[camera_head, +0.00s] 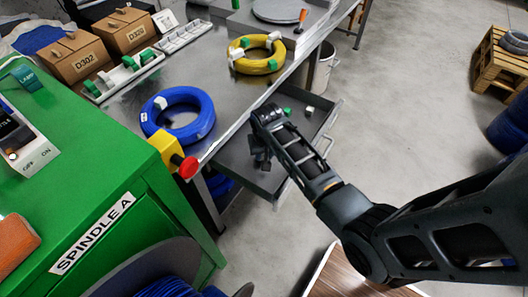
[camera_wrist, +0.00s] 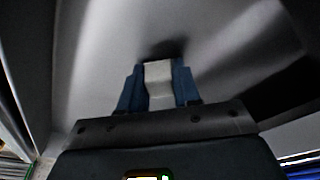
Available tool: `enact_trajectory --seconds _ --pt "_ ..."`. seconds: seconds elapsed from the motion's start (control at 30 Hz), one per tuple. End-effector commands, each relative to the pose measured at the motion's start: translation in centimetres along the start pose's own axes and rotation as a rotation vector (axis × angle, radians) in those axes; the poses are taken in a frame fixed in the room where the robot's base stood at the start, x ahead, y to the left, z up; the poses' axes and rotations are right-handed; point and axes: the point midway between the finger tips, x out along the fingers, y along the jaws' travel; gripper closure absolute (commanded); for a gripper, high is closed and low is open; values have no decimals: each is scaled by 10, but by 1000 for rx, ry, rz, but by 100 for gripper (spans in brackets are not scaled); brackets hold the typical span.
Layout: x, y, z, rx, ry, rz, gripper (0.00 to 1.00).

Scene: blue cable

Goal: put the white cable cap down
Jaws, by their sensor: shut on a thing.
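In the wrist view, the white cable cap (camera_wrist: 158,84) sits between the two blue fingers of my gripper (camera_wrist: 158,88), which is shut on it. A plain grey surface fills the view behind the cap. A dark shadow lies just beyond the cap, and I cannot tell whether the cap touches the surface. In the head view my gripper (camera_head: 262,160) points down over the left part of the open grey drawer (camera_head: 283,160) under the bench. The cap in the gripper cannot be made out there.
A green cap (camera_head: 287,112) and a white cap (camera_head: 309,112) lie in the drawer's far part. A blue cable coil (camera_head: 190,125) and a yellow coil (camera_head: 255,64) lie on the metal bench (camera_head: 222,75). A red button (camera_head: 188,167) juts out near the bench corner.

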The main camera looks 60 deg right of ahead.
Motion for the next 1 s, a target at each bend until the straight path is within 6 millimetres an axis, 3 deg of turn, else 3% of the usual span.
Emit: enact_trajectory --seconds 0.17,0.2,0.43,0.77,1.0 --pt "3 0 1 0 0 0 95" --pt "3 0 1 0 -1 0 64" --pt "4 1 2 1 -2 2 42" --pt "1 2 1 2 -3 4 42" --pt "-35 0 -2 1 1 1 42"
